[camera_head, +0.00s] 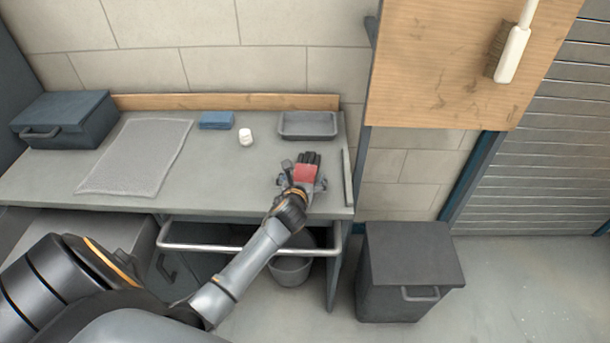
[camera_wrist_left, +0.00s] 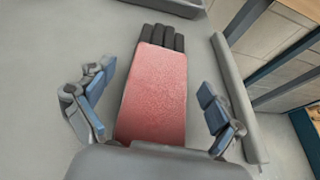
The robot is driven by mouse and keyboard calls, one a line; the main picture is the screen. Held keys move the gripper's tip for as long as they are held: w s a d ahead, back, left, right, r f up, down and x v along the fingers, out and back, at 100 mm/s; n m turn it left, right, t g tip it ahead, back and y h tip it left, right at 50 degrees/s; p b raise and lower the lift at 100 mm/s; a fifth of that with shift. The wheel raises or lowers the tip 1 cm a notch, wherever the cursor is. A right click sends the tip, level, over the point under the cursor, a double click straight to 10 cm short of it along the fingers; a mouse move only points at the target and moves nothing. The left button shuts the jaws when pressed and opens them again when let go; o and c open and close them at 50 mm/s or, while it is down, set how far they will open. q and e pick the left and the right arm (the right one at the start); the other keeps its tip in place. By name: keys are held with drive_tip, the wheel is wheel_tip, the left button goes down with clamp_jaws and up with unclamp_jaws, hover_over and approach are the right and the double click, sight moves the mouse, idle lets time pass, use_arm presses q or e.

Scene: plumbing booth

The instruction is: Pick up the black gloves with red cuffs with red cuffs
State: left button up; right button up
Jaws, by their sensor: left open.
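The black gloves with red cuffs (camera_head: 307,172) lie on the grey workbench near its right end. In the left wrist view the red cuff of the gloves (camera_wrist_left: 155,95) faces me and the black fingers point away. My left gripper (camera_head: 302,182) is open, with one finger on each side of the cuff and gaps between them and the cuff. In the left wrist view my left gripper (camera_wrist_left: 155,108) partly hides the near end of the cuff. My right gripper is not in view.
The workbench (camera_head: 215,180) has a raised right edge close to the gloves. A grey tray (camera_head: 307,136) lies behind them. A white jar (camera_head: 246,137), a blue cloth stack (camera_head: 216,120), a mesh mat (camera_head: 137,165) and a dark toolbox (camera_head: 65,112) are further left. A bin (camera_head: 408,265) stands at right.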

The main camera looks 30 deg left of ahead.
use_arm(q)
drive_tip(key=c, duration=1.3)
